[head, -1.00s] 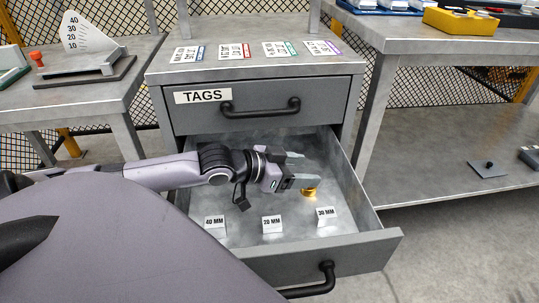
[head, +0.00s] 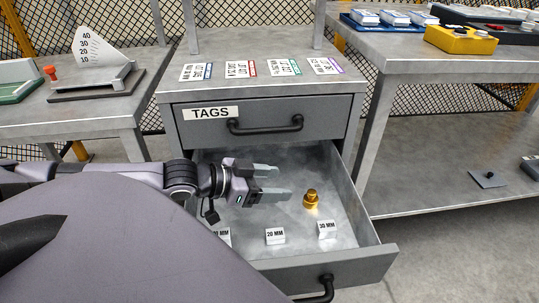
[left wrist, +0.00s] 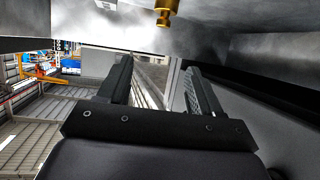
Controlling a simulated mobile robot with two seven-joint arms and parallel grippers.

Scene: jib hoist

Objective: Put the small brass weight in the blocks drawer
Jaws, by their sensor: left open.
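The small brass weight (head: 311,199) stands upright on the floor of the open lower drawer (head: 375,246), behind the block marked 30 MM (head: 327,229). My left gripper (head: 287,182) is inside the drawer, to the left of the weight, with its jaws open and nothing between them. A gap separates the fingertips from the weight. In the left wrist view the weight (left wrist: 164,10) is at the top edge, beyond the open fingers (left wrist: 157,75). Blocks marked 20 MM (head: 275,236) and, partly hidden by my arm, another (head: 223,237) stand near the drawer front. My right gripper is not in view.
The shut TAGS drawer (head: 262,127) is just above, under a cabinet top with several printed tags (head: 240,69). A bench with a yellow box (head: 461,40) stands at right. An angle gauge (head: 92,60) is on the left table. The drawer's right side is mostly clear.

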